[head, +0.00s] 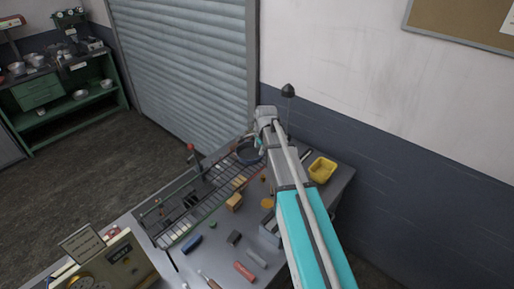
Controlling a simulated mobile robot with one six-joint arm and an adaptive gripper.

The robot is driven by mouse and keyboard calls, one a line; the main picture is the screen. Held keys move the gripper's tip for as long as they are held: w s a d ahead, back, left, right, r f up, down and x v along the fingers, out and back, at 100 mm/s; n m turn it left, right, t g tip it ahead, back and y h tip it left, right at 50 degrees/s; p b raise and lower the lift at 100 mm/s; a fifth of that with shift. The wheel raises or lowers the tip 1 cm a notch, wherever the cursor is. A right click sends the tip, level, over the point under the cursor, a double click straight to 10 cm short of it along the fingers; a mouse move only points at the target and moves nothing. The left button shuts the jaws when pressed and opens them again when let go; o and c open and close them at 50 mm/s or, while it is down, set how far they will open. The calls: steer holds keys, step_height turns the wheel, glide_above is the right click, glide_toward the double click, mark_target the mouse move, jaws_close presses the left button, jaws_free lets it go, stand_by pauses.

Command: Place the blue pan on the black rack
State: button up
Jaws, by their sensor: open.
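The blue pan (245,155) shows as a dark blue round shape at the far end of the workbench, beside the end of my arm. Part of it is hidden behind my gripper and arm. The black rack (168,222) is a long frame of thin bars lying along the left side of the bench, running from the front left toward the pan. Whether the pan touches the rack's far end I cannot tell. My gripper (260,144) is open at the pan's right side, small in the view and partly hidden by the wrist. I cannot tell whether it touches the pan.
A yellow bin (321,169) stands at the bench's right. Small blocks, including an orange one (234,202), a blue one (192,244) and a red one (244,271), lie right of the rack. A dark lamp (288,91) rises behind my arm. A beige device (115,265) stands front left.

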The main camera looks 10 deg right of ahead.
steer(key=shift+p+v, duration=1.4)
steer(key=shift+v, duration=0.4)
steer(key=s+a+n+g, duration=0.3)
steer(key=s+n, duration=1.2)
steer(key=s, duration=0.8)
steer(key=shift+s+a+f+h, duration=0.3)
steer(key=shift+s+a+h, duration=0.1)
steer(key=shift+a, duration=0.2)
steer(key=shift+s, duration=0.1)
